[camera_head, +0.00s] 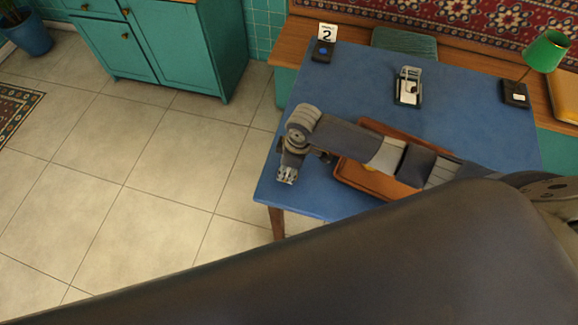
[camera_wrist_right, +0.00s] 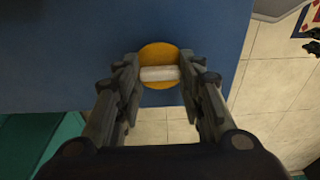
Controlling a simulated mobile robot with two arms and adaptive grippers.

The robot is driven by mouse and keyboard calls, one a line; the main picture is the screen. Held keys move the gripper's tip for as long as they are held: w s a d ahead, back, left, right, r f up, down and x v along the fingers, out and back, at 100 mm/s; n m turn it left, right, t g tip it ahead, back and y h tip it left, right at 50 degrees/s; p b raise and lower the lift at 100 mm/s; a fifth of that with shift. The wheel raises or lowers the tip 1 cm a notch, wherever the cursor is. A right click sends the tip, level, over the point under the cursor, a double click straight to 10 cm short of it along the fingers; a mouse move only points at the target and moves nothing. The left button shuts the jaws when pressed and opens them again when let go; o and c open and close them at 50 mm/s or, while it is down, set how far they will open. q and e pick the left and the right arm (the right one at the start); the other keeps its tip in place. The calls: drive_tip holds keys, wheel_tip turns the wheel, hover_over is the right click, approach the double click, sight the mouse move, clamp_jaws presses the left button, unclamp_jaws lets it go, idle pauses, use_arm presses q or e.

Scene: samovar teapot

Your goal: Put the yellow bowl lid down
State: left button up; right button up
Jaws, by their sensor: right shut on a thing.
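The yellow bowl lid (camera_wrist_right: 158,53) is a round disc with a pale bar handle (camera_wrist_right: 159,74); it shows in the right wrist view. My right gripper (camera_wrist_right: 158,76) is shut on this handle, one finger at each end. The lid overlaps the edge of the blue table in that view; I cannot tell whether it touches the tabletop. In the head view my right gripper (camera_head: 287,175) is at the table's left edge, and the lid is not clearly visible there. My left gripper is not in view.
The blue table (camera_head: 345,75) carries an orange-brown tray (camera_head: 372,181), partly under my right arm. Several small items stand at the back, including a number 2 sign (camera_head: 327,33) and a dark stand (camera_head: 408,87). A green lamp (camera_head: 546,50) is at right. Tiled floor lies left.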

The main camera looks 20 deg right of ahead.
drive_tip(key=shift+f, duration=0.1)
drive_tip(key=o, duration=0.9)
wheel_tip(320, 180, up, 12)
drive_tip(key=s+d, duration=0.1)
drive_tip(key=shift+d, duration=0.25)
